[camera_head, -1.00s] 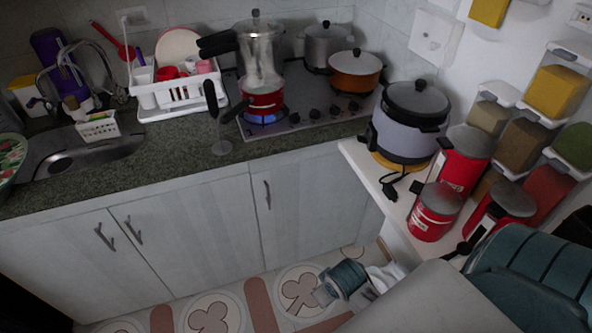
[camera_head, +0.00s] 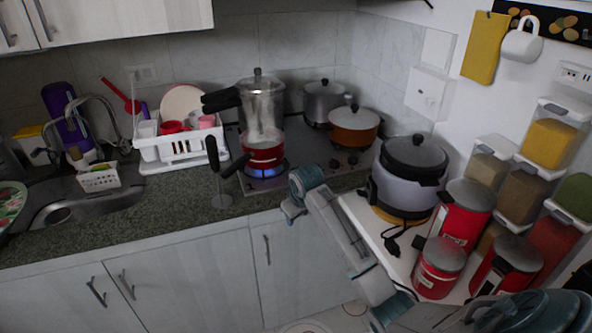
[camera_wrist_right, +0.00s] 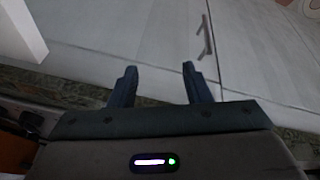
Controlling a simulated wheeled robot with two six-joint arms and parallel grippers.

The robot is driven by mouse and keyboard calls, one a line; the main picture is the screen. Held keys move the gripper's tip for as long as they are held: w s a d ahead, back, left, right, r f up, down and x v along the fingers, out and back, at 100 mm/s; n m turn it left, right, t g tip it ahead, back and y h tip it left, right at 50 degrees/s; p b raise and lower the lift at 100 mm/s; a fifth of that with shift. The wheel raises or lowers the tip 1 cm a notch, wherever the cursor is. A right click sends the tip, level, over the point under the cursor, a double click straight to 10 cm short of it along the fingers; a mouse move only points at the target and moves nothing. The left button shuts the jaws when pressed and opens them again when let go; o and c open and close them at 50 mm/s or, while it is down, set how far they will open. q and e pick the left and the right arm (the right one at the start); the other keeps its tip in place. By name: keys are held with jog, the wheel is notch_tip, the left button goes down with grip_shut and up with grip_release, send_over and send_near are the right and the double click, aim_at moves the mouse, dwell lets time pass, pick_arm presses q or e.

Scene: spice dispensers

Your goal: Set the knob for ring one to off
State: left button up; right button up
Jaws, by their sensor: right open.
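The stove (camera_head: 232,196) stands on the counter against the back wall. A blue flame (camera_head: 262,171) burns under a red pot (camera_head: 262,154) at its front left. Dark knobs (camera_head: 335,163) show along the stove's right front, just beyond my right gripper; others seem hidden behind my gripper and arm. I cannot tell which knob belongs to ring one. My right gripper (camera_head: 289,211) is by the stove's front edge, apart from the visible knobs. In the right wrist view my right gripper (camera_wrist_right: 158,78) is open and empty, facing the cabinet front. My left gripper is out of view.
A tall pressure cooker (camera_head: 260,108), a grey pot (camera_head: 323,102) and an orange pot (camera_head: 353,125) stand on the stove. A rice cooker (camera_head: 402,190) and red canisters (camera_head: 463,213) crowd the shelf at right, close to my arm.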

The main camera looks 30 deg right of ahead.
jog(key=w+d+r+m, duration=0.1)
jog(key=w+d+r, duration=0.35)
jog(key=r, duration=0.25)
jog(key=w+d+r, duration=0.4)
jog(key=w+r, duration=0.2)
jog(key=r, duration=0.2)
jog(key=shift+t, duration=0.3)
jog(key=x, duration=0.3)
jog(key=p+x, duration=0.1)
jog(key=x, duration=0.3)
jog(key=p+x, duration=0.1)
jog(key=x, duration=0.3)
jog(key=shift+s+a+f, duration=0.1)
jog(key=shift+a, duration=0.3)
jog(key=shift+y, duration=0.3)
jog(key=c, duration=0.7)
